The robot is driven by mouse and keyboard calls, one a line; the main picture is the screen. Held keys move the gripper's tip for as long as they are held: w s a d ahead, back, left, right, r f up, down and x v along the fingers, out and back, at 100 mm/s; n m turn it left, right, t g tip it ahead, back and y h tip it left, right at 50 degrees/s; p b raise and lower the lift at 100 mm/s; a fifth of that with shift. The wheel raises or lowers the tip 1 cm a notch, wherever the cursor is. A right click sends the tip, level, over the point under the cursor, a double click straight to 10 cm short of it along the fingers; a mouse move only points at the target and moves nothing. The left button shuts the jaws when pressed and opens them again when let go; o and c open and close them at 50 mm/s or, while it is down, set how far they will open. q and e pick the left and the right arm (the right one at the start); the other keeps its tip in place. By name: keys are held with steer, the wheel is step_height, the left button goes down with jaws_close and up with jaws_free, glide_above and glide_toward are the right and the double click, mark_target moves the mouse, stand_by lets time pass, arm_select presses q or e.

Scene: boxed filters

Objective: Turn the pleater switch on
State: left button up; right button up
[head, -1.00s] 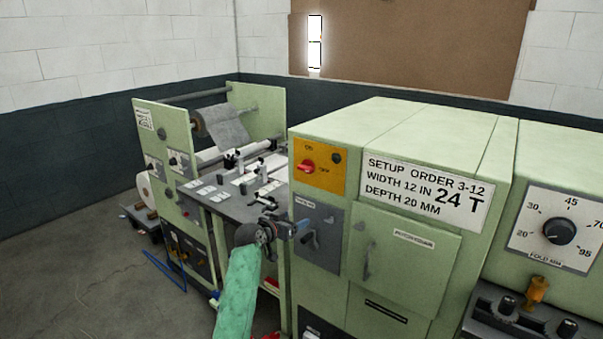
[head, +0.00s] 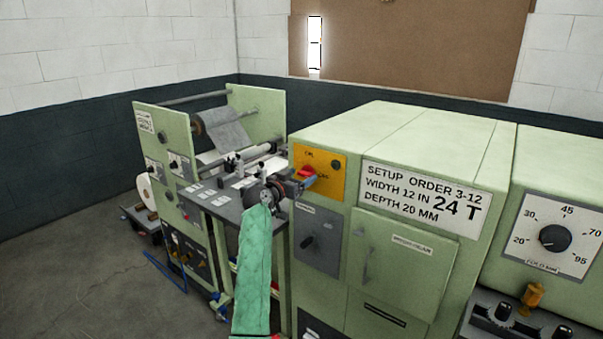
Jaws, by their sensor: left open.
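The pleater switch is a red rotary knob (head: 306,173) on a yellow plate (head: 329,186) at the upper left of the green machine's front. My left gripper (head: 303,184) is open at the knob's lower left, overlapping its lower edge in the head view. I cannot tell whether the fingers touch the knob or stand in front of it. The left arm, in a green sleeve, rises from below. Part of the plate's lower left is hidden by the gripper. My right gripper is not in view.
Below the plate is a grey panel with a dark handle (head: 308,242). To its right are a green cabinet door (head: 398,262) and a setup order sign (head: 425,197). A fold dial (head: 553,238) is at far right. A roll stand (head: 163,185) and work table lie left.

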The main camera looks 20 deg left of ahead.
arm_select(q)
steer(key=shift+w+d, duration=0.25)
steer(key=shift+w, duration=0.3)
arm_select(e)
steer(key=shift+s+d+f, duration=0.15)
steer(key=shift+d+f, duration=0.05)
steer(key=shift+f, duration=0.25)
arm_select(q)
steer(key=c, duration=1)
